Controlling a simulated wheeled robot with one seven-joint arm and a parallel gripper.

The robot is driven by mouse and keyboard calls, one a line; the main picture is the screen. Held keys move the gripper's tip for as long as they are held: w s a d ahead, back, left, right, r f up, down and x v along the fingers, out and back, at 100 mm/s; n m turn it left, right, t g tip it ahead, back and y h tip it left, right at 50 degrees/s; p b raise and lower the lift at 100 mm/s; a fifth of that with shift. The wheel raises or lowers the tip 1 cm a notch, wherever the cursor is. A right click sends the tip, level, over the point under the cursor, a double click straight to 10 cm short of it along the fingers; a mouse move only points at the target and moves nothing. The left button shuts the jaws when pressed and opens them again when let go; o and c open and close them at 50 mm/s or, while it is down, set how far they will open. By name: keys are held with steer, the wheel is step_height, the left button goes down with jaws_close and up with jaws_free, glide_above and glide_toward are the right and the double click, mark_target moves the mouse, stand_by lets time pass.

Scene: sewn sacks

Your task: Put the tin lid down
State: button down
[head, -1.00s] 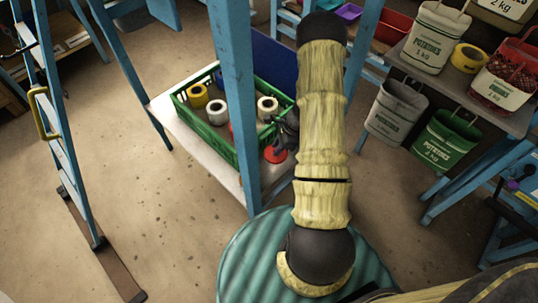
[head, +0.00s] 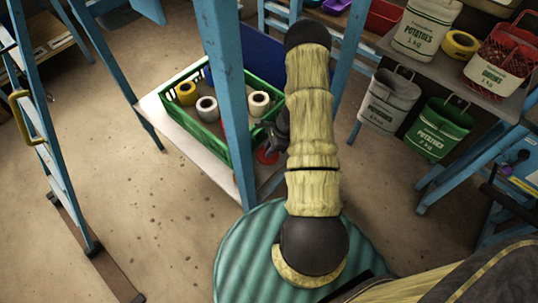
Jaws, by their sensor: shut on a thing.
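The tin lid (head: 267,156) is a small red disc near the front right corner of the green crate, over the pale shelf. My gripper (head: 272,140) is dark and small in the view, at the upper edge of the lid, and is shut on it. My arm hides part of the gripper and the space to its right. I cannot tell whether the lid touches the shelf (head: 192,142).
The green crate (head: 190,132) on the shelf holds several tape or thread rolls. Potato sacks (head: 440,128) hang at right. A ladder (head: 40,130) stands at left.

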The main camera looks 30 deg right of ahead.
steer(key=shift+s+r, duration=0.1)
steer(key=shift+s, duration=0.05)
step_height(320, 180, down, 3)
steer(key=shift+a+f+b, duration=0.1)
steer(key=shift+f+b, duration=0.05)
steer(key=shift+b, duration=0.2)
steer(key=shift+f, duration=0.25)
steer(key=shift+f, duration=0.15)
steer(key=c, duration=1.3)
jaws_free()
steer(key=p+v, duration=0.2)
steer(key=v, duration=1)
